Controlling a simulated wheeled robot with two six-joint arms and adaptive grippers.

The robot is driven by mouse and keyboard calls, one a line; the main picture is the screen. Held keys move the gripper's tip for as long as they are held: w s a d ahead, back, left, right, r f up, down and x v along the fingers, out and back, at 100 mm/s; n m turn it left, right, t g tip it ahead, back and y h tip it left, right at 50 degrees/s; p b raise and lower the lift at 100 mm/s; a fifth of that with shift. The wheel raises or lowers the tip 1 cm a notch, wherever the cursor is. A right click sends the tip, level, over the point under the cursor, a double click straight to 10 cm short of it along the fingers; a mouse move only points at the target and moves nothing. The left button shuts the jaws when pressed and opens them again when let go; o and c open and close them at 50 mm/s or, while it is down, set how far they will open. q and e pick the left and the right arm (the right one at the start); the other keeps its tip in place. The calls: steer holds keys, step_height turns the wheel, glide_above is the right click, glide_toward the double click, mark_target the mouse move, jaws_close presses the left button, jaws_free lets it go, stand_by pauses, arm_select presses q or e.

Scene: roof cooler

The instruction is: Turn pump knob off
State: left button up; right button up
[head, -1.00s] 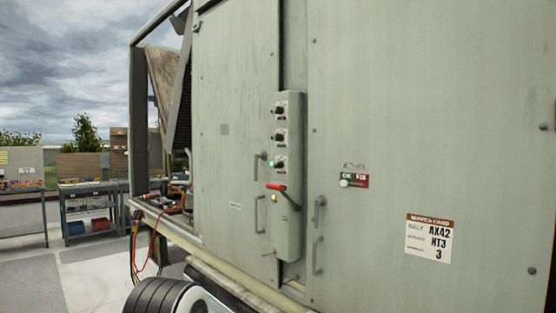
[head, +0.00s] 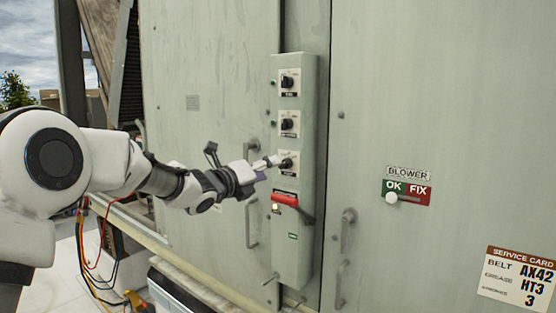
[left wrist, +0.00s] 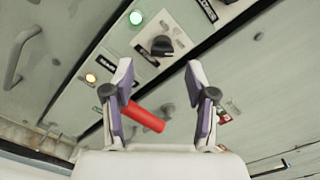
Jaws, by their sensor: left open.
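A narrow grey control panel (head: 293,230) on the cabinet carries three black knobs in a column: top knob (head: 290,82), middle knob (head: 289,124) and lowest knob (head: 287,161). Their labels are too small to read surely, so I cannot tell which is the pump's. My left gripper (head: 273,162) is at the lowest knob's left side. In the left wrist view, the open left gripper (left wrist: 159,76) has this knob (left wrist: 162,46) just beyond and between its fingertips, with nothing held. A lit green lamp (left wrist: 136,18) is beside the knob. My right gripper is out of view.
A red-handled lever (head: 285,199) sits just below the lowest knob; it also shows in the left wrist view (left wrist: 143,117), near an amber lamp (left wrist: 90,78). Door handles (head: 252,222) flank the panel. An OK/FIX slider (head: 406,195) is to the right.

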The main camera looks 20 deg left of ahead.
mark_target(282, 165)
arm_select(q)
steer(key=w+d+p, duration=0.1)
steer(key=w+d+r+p, duration=0.1)
steer(key=shift+w+d, duration=0.15)
steer(key=shift+w, duration=0.25)
steer(key=w, duration=0.1)
steer(key=w+p, duration=0.1)
steer(key=w, duration=0.1)
steer(key=shift+d+f, duration=0.1)
steer(key=shift+f, duration=0.3)
steer(key=shift+w+f, duration=0.2)
steer(key=shift+s, duration=0.15)
steer(key=shift+s+d+r, duration=0.1)
steer(key=shift+s+r, duration=0.05)
steer(key=c, duration=0.4)
jaws_close()
